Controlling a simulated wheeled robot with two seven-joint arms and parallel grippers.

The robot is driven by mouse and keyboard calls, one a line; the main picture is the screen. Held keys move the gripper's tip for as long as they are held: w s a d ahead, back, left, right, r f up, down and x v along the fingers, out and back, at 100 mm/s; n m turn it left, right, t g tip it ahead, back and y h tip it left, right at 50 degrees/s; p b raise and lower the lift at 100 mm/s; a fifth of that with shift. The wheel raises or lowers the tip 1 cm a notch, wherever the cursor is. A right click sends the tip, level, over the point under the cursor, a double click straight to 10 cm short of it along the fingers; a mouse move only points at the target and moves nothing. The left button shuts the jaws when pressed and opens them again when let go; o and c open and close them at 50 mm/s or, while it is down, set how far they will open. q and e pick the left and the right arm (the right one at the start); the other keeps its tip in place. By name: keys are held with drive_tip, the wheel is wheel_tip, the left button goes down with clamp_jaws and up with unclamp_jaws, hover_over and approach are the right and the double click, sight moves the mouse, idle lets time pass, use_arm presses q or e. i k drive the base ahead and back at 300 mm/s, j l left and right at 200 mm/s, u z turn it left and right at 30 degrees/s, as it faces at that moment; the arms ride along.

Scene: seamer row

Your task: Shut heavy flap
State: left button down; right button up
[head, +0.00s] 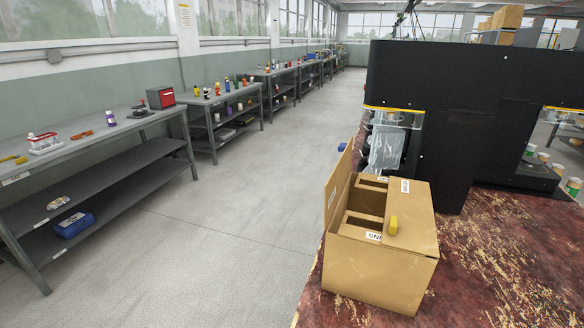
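An open cardboard box (385,268) stands upright on the worn red-brown table. One tall flap (338,188) stands up along its left side. Cardboard panels with white labels lie across the top, with openings between them that show the dark inside. A small yellow piece (393,225) sits on the top near the right side; I cannot tell what it is. Which flap is the heavy one is not clear from this view. Neither of my grippers is in view.
The red-brown table (500,270) is bare to the right of the box. A large black machine (450,120) stands just behind the box, with a clear plastic-like part hanging at its left. Open grey floor (230,230) lies left, beyond it grey shelving benches (90,150) with small items.

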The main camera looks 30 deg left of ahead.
sight(333, 188)
drive_tip(key=k+j, duration=0.1)
drive_tip(key=j, duration=0.85)
drive_tip(key=k+j, duration=0.15)
drive_tip(key=j, duration=0.35)
drive_tip(key=i+j+z, duration=0.1)
drive_tip(key=j, duration=0.4)
drive_tip(key=i+j+z, duration=0.35)
drive_tip(key=j, duration=0.35)
drive_tip(key=i+j+z, duration=0.2)
drive_tip(key=j, duration=0.2)
drive_tip(key=i+j+z, duration=0.15)
drive_tip(key=j, duration=0.25)
drive_tip(key=i, duration=0.05)
